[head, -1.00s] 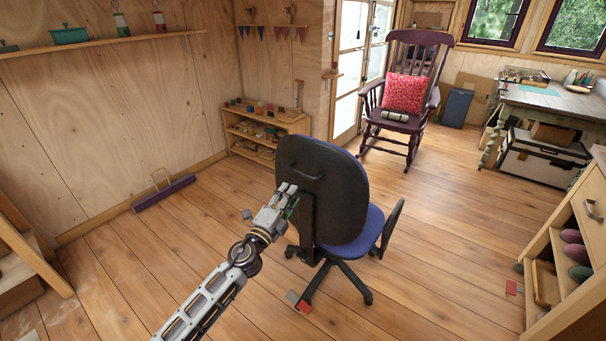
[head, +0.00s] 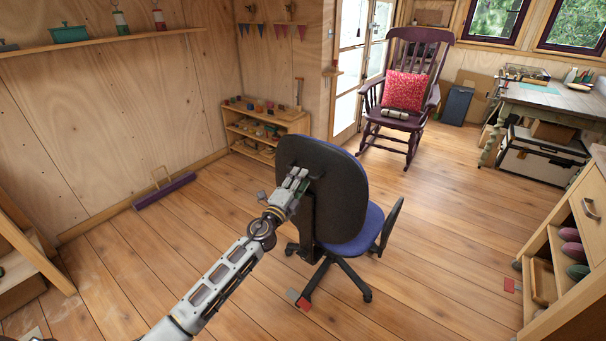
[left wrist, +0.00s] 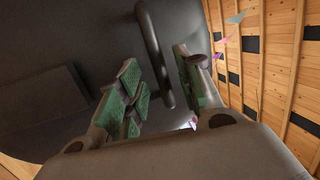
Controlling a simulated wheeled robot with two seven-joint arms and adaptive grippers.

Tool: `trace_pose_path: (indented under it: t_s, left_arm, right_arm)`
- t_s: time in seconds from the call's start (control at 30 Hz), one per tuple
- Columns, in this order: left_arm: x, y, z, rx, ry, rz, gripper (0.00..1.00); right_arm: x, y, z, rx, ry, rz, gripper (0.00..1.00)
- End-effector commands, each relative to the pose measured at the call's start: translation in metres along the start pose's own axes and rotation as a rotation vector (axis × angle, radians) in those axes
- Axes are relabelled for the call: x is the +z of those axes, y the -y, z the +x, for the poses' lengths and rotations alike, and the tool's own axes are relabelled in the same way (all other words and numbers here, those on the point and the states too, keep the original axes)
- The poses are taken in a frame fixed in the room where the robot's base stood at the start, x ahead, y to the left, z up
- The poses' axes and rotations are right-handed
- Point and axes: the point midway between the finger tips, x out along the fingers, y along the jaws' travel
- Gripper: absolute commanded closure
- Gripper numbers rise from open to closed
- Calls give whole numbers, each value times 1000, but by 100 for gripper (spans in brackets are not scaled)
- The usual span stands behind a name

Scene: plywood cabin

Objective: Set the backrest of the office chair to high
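The office chair has a dark backrest (head: 343,195) with a blue edge and a blue seat (head: 360,232). The back of the backrest faces me. A dark loop handle is on its upper back. The gripper partly covers the handle in the head view; in the left wrist view the handle (left wrist: 154,50) is plain. My left gripper (head: 299,178) is at the upper back of the backrest. In the left wrist view its green-padded fingers (left wrist: 163,85) are apart, with the handle's lower part showing between them. Whether they touch it I cannot tell. My right gripper is not in view.
A purple rocking chair (head: 412,60) with a red cushion stands behind. A low shelf (head: 262,130) is by the left wall, near a purple object (head: 165,192) on the floor. A wooden cabinet (head: 565,240) is at the right. The floor around the chair is mostly clear.

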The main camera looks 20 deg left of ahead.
Motion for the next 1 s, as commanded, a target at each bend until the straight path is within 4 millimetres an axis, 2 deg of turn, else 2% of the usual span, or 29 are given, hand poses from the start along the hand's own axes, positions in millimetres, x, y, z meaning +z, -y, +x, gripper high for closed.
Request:
trace_pose_path:
  t_s: [0.4,0.83,0.87,1.0]
  left_arm:
    - [0,0,28,-1,0,0,65]
    - [0,0,31,0,0,0,65]
    - [0,0,31,0,0,0,66]
    - [0,0,31,0,0,0,84]
  right_arm:
    - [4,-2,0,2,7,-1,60]
    - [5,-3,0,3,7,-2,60]
    - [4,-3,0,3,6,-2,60]
    - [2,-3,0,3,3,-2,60]
